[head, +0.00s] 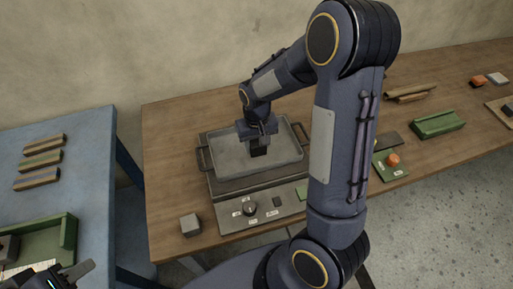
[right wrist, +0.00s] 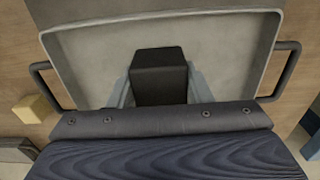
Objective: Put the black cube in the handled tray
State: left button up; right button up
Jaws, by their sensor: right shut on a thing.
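The handled tray (head: 228,164) is a grey shallow metal tray with a dark handle at each side, on a dark flat unit on the wooden table. Its rim and both handles also show in the right wrist view (right wrist: 160,15). My right gripper (head: 258,137) points down over the tray's inside, shut on the black cube (head: 258,150). The cube sits between the two grey fingers in the right wrist view (right wrist: 159,72). I cannot tell whether it touches the tray floor. My left gripper (head: 65,275) is at the bottom left corner, partly cut off; its opening is unclear.
A green tray (head: 438,123) and a green plate with an orange piece (head: 393,159) are to the right. A blue table (head: 85,150) with striped blocks stands left. My right arm hides part of the wooden table.

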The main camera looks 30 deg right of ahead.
aim_at(257, 150)
jog(key=shift+w+d+f, duration=0.1)
jog(key=shift+w+f, duration=0.05)
jog(key=shift+f, duration=0.8)
jog(key=shift+w+f, duration=0.1)
jog(key=shift+f, duration=0.85)
jog(key=shift+f, duration=0.15)
jog(key=o, duration=1)
jog(key=shift+o, duration=0.2)
